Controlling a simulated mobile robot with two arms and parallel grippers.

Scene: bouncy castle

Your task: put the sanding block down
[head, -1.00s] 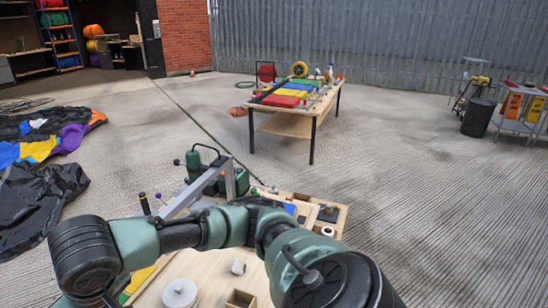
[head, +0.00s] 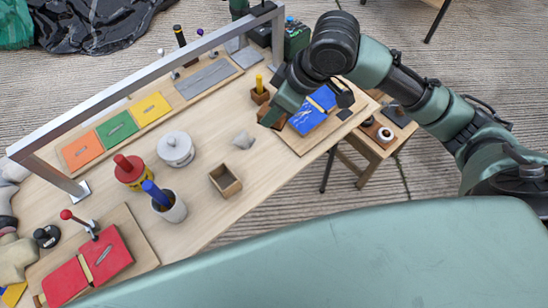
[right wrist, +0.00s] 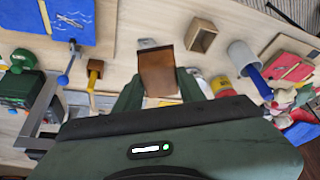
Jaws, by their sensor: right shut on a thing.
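My right gripper (head: 274,108) reaches in from the right over the wooden workbench (head: 205,205). It is shut on a brown block, the sanding block (right wrist: 157,73), which shows between its fingers in the right wrist view. In the head view the block (head: 272,119) is mostly hidden by the fingers, close to the blue patch (head: 309,119). I cannot tell whether the block touches the bench. My left gripper is not in view.
An empty wooden box (head: 225,180), white lidded pot (head: 176,149), red-and-yellow tin (head: 129,171) and grey cup (head: 170,208) stand on the bench. A metal frame (head: 145,85) spans the back. Bare wood shows around the box.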

